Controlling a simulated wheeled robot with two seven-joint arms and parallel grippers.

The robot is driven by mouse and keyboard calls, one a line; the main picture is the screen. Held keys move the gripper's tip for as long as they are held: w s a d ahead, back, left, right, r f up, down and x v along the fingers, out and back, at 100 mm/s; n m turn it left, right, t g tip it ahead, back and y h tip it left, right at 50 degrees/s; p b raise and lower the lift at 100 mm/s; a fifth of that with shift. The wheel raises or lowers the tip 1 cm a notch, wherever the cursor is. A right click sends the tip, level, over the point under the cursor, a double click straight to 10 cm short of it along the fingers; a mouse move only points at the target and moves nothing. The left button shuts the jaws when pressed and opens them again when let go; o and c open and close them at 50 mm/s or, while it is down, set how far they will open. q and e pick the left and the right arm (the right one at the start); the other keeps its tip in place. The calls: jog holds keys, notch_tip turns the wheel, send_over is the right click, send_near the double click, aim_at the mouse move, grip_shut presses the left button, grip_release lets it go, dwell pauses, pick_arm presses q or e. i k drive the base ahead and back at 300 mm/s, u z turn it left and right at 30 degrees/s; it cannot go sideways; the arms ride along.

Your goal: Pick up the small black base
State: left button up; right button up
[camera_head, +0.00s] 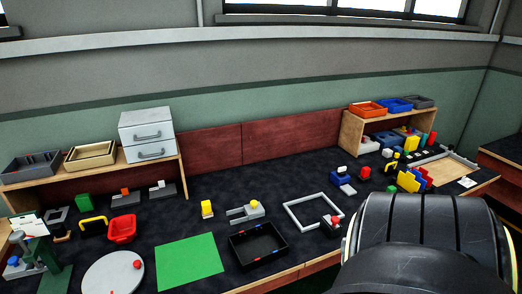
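No single thing stands out clearly as the small black base. A small dark block with a red knob (335,220) sits at the front right corner of a light grey square frame (298,203). Small dark grey bases (125,201) with coloured blocks on top stand at the back left. Neither gripper shows in the view, and nothing is seen held.
A green mat (190,263) and a round grey plate (112,274) lie front left, near a red bin (122,229). A drawer unit (147,134) stands on the left shelf. Several coloured blocks crowd the right end. Dark bench surface between the items is clear.

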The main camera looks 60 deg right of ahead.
aim_at(253, 247)
jog(key=z, duration=0.95)
jog(key=i, duration=0.95)
jog(key=z, duration=0.95)
